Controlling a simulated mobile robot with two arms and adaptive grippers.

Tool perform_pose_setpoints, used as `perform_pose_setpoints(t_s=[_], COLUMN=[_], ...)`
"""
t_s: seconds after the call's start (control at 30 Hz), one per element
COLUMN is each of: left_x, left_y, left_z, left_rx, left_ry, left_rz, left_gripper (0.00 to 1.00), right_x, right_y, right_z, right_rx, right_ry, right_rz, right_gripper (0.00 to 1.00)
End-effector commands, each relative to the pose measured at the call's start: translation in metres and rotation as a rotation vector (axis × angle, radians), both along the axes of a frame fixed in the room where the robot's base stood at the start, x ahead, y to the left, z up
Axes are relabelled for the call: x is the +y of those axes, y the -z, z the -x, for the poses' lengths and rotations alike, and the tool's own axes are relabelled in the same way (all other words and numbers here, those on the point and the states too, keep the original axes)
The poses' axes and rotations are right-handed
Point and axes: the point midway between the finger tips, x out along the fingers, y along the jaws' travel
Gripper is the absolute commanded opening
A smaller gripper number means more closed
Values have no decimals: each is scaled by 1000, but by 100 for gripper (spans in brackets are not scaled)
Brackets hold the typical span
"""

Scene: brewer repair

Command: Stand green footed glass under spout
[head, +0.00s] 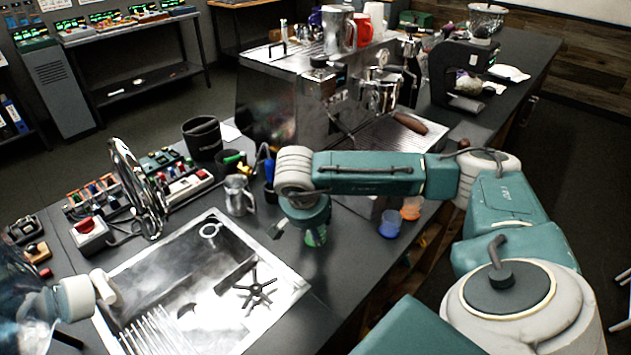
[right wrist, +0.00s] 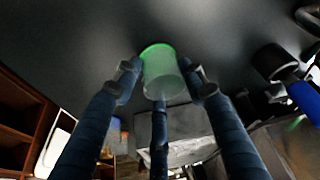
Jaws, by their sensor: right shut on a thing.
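My right gripper (head: 308,212) points down over the dark counter, in front of the brewing machine. It is shut on the green footed glass (head: 315,237), which shows only partly below it in the head view. In the right wrist view the fingers (right wrist: 160,78) close around the glass (right wrist: 162,70), a clear cup with a bright green rim. Its foot is hard to make out. The steel brewing machine (head: 290,100) stands behind the arm, with a grated drip tray (head: 385,140). I cannot single out the spout. Part of my left arm shows at the lower left; its gripper is out of view.
A blue cup (head: 390,223) and an orange cup (head: 411,208) stand right of my right gripper near the counter edge. A steel pitcher (head: 239,196) stands to its left.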

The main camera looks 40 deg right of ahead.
Motion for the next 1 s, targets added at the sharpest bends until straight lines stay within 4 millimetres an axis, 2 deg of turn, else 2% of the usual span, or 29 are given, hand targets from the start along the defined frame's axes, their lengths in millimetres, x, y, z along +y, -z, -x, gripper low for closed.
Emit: perform_pose_setpoints(t_s=[0.17,0.37,0.57,0.77,0.8,0.9,1.0], left_x=[0,-1,-2,-2,-3,-2,-2], left_y=[1,7,18,27,22,14,8], left_z=[1,1,1,1,1,1,0], left_rx=[1,1,2,2,2,1,1], left_ry=[0,0,-1,-1,-1,-1,-1], left_rz=[1,1,3,3,3,3,3], left_gripper=[56,56,56,56,56,56,56], right_x=[0,0,0,0,0,-1,-1], right_y=[-3,-20,-64,-122,-136,-162,-177], right_z=[-1,-1,-2,-2,-2,-1,-1], right_rx=[-2,-5,-10,-11,-9,-7,-5], right_ry=[0,0,-1,0,1,1,2], right_rz=[0,0,-1,-1,1,2,1], right_gripper=[9,9,9,9,9,9,9])
